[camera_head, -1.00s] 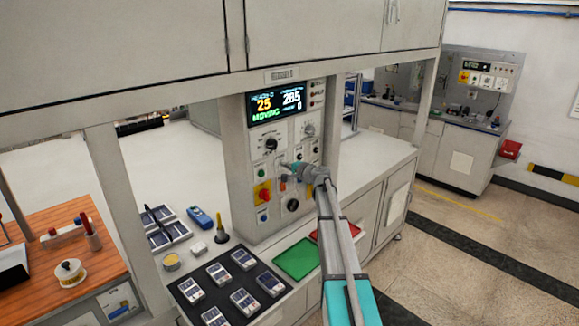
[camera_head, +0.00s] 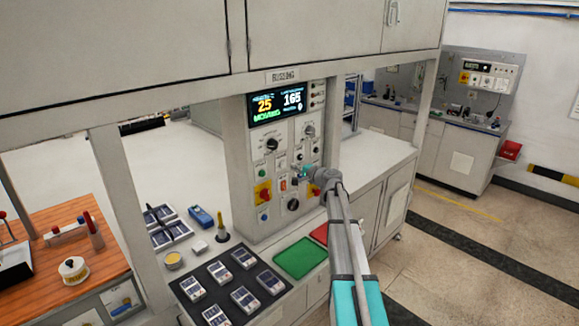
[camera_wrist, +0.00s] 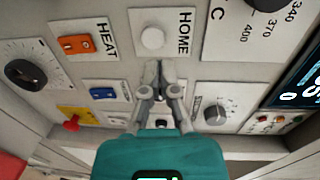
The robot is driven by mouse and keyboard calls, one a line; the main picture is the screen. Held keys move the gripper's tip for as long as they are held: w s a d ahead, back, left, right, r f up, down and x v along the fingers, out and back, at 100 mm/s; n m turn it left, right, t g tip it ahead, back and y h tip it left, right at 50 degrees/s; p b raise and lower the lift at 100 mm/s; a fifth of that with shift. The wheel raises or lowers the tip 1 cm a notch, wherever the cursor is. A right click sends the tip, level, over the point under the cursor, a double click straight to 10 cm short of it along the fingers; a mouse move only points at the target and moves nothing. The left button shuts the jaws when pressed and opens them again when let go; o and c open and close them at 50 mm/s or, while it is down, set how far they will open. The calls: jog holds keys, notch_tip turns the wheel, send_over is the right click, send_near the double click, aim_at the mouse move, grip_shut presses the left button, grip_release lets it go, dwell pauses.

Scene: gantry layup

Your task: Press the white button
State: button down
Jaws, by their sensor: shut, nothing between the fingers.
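The white button (camera_wrist: 152,38) is a round cap on a light plate marked HOME in the wrist view. My gripper (camera_wrist: 160,68) is shut and empty, with its fingertips together just below the button in that view. I cannot tell how large the gap to the panel is. In the head view my gripper (camera_head: 301,171) is in front of the control panel (camera_head: 243,205), around its middle. I cannot clearly make out the white button in the head view.
Around the button are an orange HEAT switch (camera_wrist: 82,44), a blue switch (camera_wrist: 102,93), a red knob on yellow (camera_wrist: 72,123) and a grey dial (camera_wrist: 215,111). The panel display (camera_head: 276,104) is lit. Below are a green mat (camera_head: 300,258) and a black tray (camera_head: 217,287).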

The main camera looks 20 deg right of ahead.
jog(key=v, duration=0.8)
jog(key=shift+s+p, duration=0.2)
jog(key=shift+p, duration=0.1)
jog(key=shift+f, duration=0.15)
dwell(0.3)
jog(key=s+a+f+n+g+b, duration=0.1)
jog(key=s+a+f+n+g, duration=0.3)
jog(key=a, duration=0.4)
jog(key=s+a+f+n+g+y+b, duration=0.1)
jog(key=s+a+f+g+b, duration=0.1)
jog(key=s+a+f, duration=0.35)
jog(key=s+a+f+n+g+b, duration=0.1)
jog(key=s+a+f+n+g, duration=0.15)
jog(key=a+f, duration=0.45)
jog(key=s+a+f+n+g+h+b, duration=0.2)
jog(key=s+a+f+n+g+h, duration=0.1)
jog(key=s, duration=0.6)
jog(key=s+a+f+n+g+h+b, duration=0.1)
jog(key=s+a+f+n+g+h, duration=0.2)
jog(key=s, duration=0.7)
jog(key=a+f+g+h, duration=0.1)
jog(key=a+f, duration=0.1)
jog(key=a, duration=0.1)
jog(key=shift+s+a+b, duration=0.25)
jog(key=shift+s+b, duration=0.05)
jog(key=shift+b, duration=0.05)
jog(key=shift+f, duration=0.1)
